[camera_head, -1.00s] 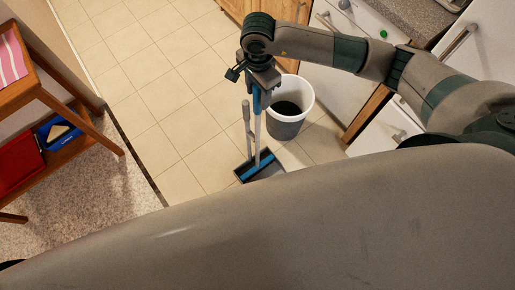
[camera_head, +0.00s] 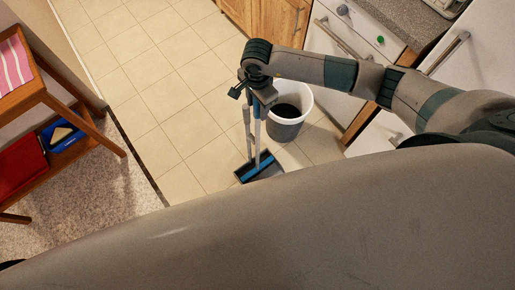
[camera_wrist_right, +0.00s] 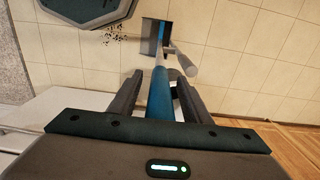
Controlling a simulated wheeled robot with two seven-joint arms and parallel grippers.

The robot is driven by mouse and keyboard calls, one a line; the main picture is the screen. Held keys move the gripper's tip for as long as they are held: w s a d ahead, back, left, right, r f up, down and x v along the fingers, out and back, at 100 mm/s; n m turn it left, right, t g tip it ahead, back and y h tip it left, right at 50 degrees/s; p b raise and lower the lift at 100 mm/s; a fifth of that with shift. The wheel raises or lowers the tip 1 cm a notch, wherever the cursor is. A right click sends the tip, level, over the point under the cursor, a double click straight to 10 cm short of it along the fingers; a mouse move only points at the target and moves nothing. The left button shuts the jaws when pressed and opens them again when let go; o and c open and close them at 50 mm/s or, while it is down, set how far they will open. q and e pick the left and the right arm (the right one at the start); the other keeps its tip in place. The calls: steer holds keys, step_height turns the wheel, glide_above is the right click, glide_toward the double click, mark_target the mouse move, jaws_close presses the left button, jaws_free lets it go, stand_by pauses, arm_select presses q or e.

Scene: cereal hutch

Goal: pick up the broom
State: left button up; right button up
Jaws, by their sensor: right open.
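The broom (camera_head: 257,133) stands upright on the tiled floor, with a blue upper handle and a pale lower stick. Its head is at the dark dustpan (camera_head: 262,173), whose own grey handle (camera_head: 247,122) stands just left of the broom. My right gripper (camera_head: 258,97) is at the top of the handles and hides the broom's upper end. In the right wrist view, the blue broom handle (camera_wrist_right: 160,97) lies between the two spread fingers of that gripper (camera_wrist_right: 160,82). The dustpan's grey handle (camera_wrist_right: 183,62) shows beyond the right finger. My left gripper is not seen.
A white bin (camera_head: 291,110) stands close to the right of the broom. White cabinet fronts (camera_head: 370,75) and a wooden door (camera_head: 275,22) are beyond it. A wooden shelf unit (camera_head: 85,135) stands at the left. The tiles (camera_head: 165,90) left of the broom are clear.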

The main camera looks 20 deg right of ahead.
jaws_close()
steer(key=shift+r, duration=0.2)
step_height(320, 180, up, 9)
steer(key=b, duration=0.3)
steer(key=shift+w+f, duration=0.1)
steer(key=shift+r, duration=0.45)
